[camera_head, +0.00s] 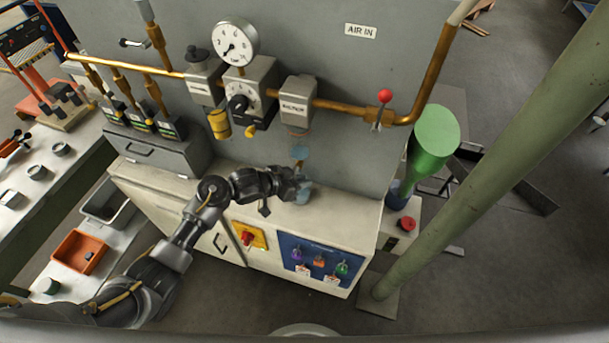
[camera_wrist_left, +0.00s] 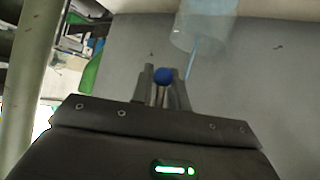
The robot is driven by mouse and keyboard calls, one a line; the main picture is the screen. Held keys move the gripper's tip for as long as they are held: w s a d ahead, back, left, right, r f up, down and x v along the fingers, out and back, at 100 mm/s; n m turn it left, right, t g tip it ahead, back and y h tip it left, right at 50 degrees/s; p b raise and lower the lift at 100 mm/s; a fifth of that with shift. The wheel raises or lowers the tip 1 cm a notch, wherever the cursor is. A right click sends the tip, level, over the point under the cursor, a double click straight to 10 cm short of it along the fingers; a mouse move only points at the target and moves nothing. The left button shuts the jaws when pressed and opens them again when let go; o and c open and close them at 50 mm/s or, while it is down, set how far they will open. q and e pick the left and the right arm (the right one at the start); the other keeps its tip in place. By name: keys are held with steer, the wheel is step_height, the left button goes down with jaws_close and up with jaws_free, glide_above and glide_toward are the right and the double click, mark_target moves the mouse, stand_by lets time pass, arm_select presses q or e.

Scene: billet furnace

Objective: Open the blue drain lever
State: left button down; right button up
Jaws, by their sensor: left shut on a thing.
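The drain lever's blue ball knob (camera_wrist_left: 164,76) shows in the left wrist view, between the two fingers of my left gripper (camera_wrist_left: 162,88). The gripper is shut on it. In the head view my left gripper (camera_head: 298,186) reaches in from the left, under the grey unit (camera_head: 296,103) on the pipe. The lever cannot be made out there, as the gripper is in the way. A clear bluish bowl (camera_head: 299,153) hangs under the unit. A clear cylinder with a pale blue tube (camera_wrist_left: 192,58) shows just beyond the fingers in the wrist view. My right gripper is not in view.
A pressure gauge (camera_head: 235,42) and a copper pipe (camera_head: 345,107) run along the grey panel above the arm. A red-knobbed lever (camera_head: 384,97) is on the pipe at right. The white cabinet (camera_head: 345,215) lies below, and a green post (camera_head: 490,150) stands at right.

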arm_select(q)
steer(key=shift+a+f+m+y+p, duration=0.15)
steer(key=shift+a+m+y+p, duration=0.25)
steer(key=shift+y, duration=0.2)
steer(key=shift+w, duration=0.1)
steer(key=c, duration=1.5)
jaws_free()
steer(key=shift+c, duration=0.2)
steer(key=v, duration=1)
steer(key=shift+s+a+r, duration=0.2)
steer(key=shift+s+r, duration=0.05)
